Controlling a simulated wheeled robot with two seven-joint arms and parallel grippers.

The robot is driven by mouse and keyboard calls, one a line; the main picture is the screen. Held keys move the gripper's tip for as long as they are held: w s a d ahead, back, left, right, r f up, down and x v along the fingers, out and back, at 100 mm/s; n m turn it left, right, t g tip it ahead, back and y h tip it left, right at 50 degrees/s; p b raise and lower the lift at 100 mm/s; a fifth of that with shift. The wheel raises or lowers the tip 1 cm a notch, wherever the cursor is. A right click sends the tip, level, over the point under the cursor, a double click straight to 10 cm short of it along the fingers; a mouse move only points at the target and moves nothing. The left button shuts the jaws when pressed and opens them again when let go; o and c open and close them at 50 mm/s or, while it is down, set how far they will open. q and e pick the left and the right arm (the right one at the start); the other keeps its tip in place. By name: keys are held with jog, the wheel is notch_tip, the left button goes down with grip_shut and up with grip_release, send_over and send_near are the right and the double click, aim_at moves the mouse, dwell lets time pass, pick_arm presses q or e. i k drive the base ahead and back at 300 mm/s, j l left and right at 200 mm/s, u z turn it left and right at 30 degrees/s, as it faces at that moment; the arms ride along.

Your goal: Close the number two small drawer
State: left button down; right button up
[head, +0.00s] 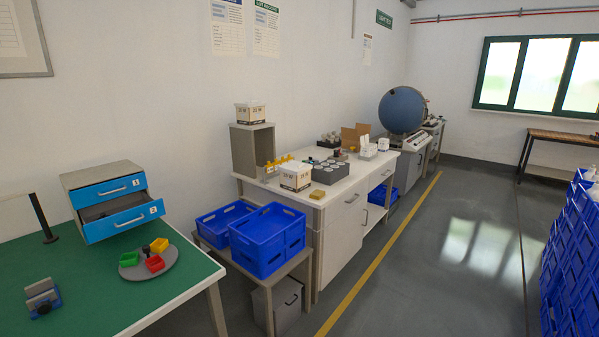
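A small grey drawer cabinet (101,176) with blue drawer fronts stands on the green-topped bench (90,300) at the left. Its lower drawer (124,221) is pulled out, with its inside partly showing; the small white label on its front seems to read 2. The upper drawer (109,190) is shut. Each front has a grey bar handle. Neither of my grippers shows in the head view.
A round grey tray (167,271) with green, red and yellow bins sits just in front of the open drawer. A small blue-and-grey vise-like block (43,298) is at the bench's left. Blue crates (267,240) stand right of the bench.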

aim_at(125, 212)
jog(key=u, duration=1.25)
